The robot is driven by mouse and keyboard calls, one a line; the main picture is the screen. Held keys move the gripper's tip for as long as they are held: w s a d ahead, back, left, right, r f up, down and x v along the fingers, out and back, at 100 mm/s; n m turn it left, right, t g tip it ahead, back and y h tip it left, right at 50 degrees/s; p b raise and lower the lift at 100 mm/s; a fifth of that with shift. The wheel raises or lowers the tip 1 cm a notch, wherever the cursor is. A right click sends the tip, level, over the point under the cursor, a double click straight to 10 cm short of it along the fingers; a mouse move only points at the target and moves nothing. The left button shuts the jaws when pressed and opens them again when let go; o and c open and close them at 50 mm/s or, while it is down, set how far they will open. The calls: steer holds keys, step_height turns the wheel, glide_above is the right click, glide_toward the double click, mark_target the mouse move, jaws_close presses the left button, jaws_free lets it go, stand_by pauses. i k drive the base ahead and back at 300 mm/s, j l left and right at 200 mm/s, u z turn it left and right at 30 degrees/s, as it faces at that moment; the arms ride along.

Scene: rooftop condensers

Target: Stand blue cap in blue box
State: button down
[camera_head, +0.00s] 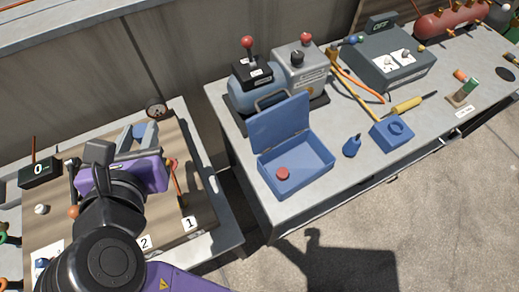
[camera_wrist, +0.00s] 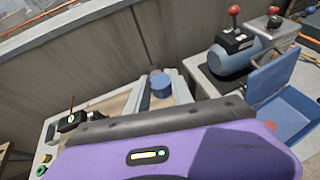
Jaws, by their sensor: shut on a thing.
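My gripper (camera_head: 138,140) is over the wooden board at the left, shut on the blue cap (camera_head: 143,131). In the wrist view the cap (camera_wrist: 160,84) shows as a short blue cylinder between the two grey fingers (camera_wrist: 163,90). The blue box (camera_head: 309,182) stands on the grey bench to the right of my gripper, with its lid raised at the back. A small round red thing (camera_head: 282,174) lies inside at its left. In the wrist view the box (camera_wrist: 295,115) shows partly at the right edge. My gripper is well apart from the box.
A blue-grey compressor (camera_head: 252,82) stands behind the box. A blue block with a round recess (camera_head: 391,134) and a small blue bottle-like thing (camera_head: 352,146) stand to its right. A gap separates the board's table (camera_head: 217,208) from the bench (camera_head: 222,98). A gauge (camera_head: 156,111) stands near my gripper.

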mark_target(304, 163)
steer(key=i+l, duration=0.1)
steer(key=l, duration=0.45)
steer(key=i+l, duration=0.1)
steer(key=l, duration=0.45)
steer(key=i+l, duration=0.1)
steer(key=l, duration=0.4)
